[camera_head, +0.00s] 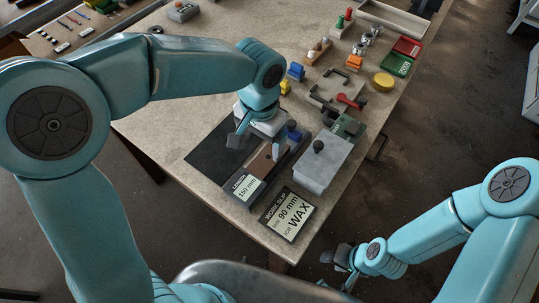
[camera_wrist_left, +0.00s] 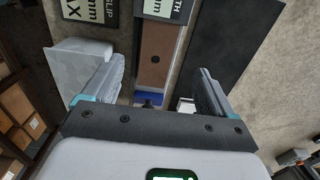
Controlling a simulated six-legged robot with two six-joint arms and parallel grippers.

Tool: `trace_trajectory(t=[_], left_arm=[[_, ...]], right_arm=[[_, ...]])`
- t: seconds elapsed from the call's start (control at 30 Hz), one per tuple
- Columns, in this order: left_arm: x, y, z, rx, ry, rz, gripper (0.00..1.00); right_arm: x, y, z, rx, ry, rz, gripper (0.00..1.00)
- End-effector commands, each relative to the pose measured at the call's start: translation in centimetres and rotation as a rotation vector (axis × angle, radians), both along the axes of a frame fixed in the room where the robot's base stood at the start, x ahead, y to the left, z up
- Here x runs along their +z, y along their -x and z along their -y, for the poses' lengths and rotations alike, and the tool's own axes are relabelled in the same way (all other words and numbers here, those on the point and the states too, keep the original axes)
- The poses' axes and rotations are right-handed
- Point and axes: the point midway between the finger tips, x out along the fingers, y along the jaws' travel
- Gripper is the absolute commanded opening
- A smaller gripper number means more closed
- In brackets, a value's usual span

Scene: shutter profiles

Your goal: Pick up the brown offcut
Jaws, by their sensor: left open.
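The brown offcut (camera_head: 261,164) lies flat in a narrow channel behind the length card (camera_head: 244,186), which reads 150 mm. My left gripper (camera_head: 258,146) points down above it, open and empty, and partly hides it in the head view. In the left wrist view the brown offcut (camera_wrist_left: 152,57) shows between the two spread fingers of my left gripper (camera_wrist_left: 155,78), with its near end close to a dark blue part. I cannot tell the exact height between fingers and offcut. My right gripper (camera_head: 340,257) hangs off the table at the lower right, small and unclear.
A black mat (camera_head: 212,159) lies left of the channel. A grey box with a black knob (camera_head: 322,163) stands close on the right. A work slip (camera_head: 287,215) reads 90 mm WAX near the front corner. Blocks, a red-handled clamp (camera_head: 350,100) and trays stand farther back.

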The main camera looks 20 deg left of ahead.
Motion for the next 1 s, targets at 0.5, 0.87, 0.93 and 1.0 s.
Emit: trace_trajectory(t=[0.5,0.87,0.93,1.0], left_arm=[[-6.7,-0.1,0.1,-0.001,-0.001,-0.004,0.86],[-8.5,-0.3,0.1,0.000,0.001,0.002,0.86],[-8.4,-0.3,0.1,0.000,0.001,0.002,0.73],[-8.4,-0.3,0.1,0.001,0.001,0.002,0.50]], right_arm=[[0.7,0.0,0.0,0.000,0.000,0.000,0.43],[0.7,0.0,0.0,0.000,0.000,-0.001,0.43],[0.7,0.0,0.0,0.000,0.000,-0.001,0.43],[0.7,0.0,0.0,0.000,0.000,0.000,0.43]])
